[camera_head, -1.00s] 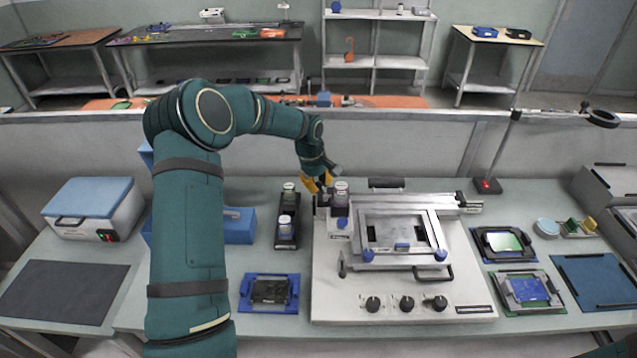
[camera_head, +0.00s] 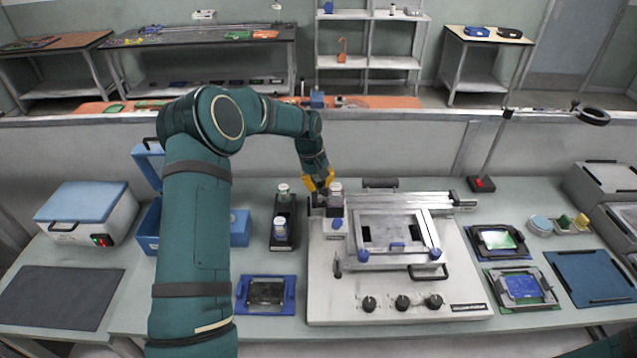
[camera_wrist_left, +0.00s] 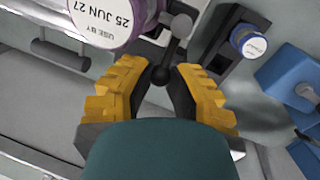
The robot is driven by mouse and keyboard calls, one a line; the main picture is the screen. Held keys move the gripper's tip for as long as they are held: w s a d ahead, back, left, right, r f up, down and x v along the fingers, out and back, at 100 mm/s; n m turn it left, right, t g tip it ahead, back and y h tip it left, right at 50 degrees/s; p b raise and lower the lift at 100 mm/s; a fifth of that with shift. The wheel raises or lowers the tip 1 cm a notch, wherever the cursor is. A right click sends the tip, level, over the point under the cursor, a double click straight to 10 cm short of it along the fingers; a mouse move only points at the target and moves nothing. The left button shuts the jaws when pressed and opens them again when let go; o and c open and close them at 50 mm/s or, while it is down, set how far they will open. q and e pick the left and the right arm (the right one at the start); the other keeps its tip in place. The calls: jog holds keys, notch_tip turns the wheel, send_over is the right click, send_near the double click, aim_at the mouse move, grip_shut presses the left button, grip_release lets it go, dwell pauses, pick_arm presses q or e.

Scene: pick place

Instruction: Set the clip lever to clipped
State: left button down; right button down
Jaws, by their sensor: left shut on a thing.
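The clip lever (camera_wrist_left: 181,32) is a dark rod with a ball end in the left wrist view, beside a jar with a "USE BY 25 JUN 27" label (camera_wrist_left: 105,22). In the head view my left gripper (camera_head: 318,186) points down at the back left of the pale machine (camera_head: 325,285), just left of the jar (camera_head: 336,192). The lever is mostly hidden there by the fingers. My right gripper is not in view.
A dark holder with vials (camera_head: 284,240) stands left of the machine, near a blue open box (camera_head: 147,227). A hinged frame (camera_head: 398,265) lies on the machine. Boards in holders (camera_head: 522,288) lie to the right. A magnifier arm (camera_head: 545,112) hangs at the back right.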

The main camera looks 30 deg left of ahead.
pick_arm(q)
jog(key=c, duration=0.8)
grip_release()
jog(key=shift+c, duration=0.2)
notch_tip(320, 180, up, 12)
jog(key=s+a, duration=0.1)
jog(key=shift+s+a, duration=0.3)
jog(key=shift+a, duration=0.05)
jog(key=shift+f, duration=0.15)
